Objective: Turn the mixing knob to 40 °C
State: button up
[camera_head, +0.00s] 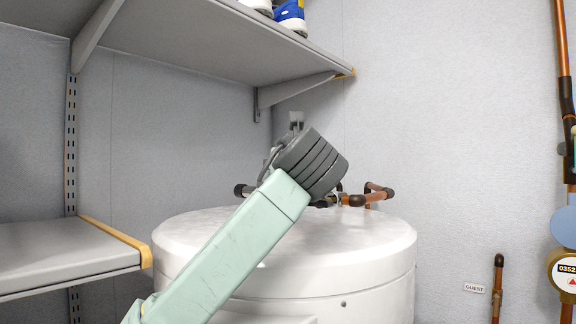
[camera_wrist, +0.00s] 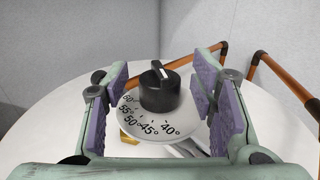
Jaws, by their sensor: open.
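The black mixing knob (camera_wrist: 160,92) stands on a pale dial plate (camera_wrist: 132,113) in the wrist view. The dial is marked from 60° at the left, through 55°, 50° and 45°, to 40° at the lower right. The knob has a raised ridge with a white line on top; I cannot tell exactly which mark it points to. In the head view my arm hides the knob, and most of the gripper.
The white round tank (camera_head: 365,245) stands below my arm. Copper pipes (camera_head: 372,195) rise near its top; they also run right of the gripper in the wrist view (camera_wrist: 285,70). A grey shelf (camera_head: 200,35) hangs above, and a lower shelf (camera_head: 60,255) is at left.

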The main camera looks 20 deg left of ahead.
jog(key=v, duration=1.1)
jog(key=shift+s, duration=0.1)
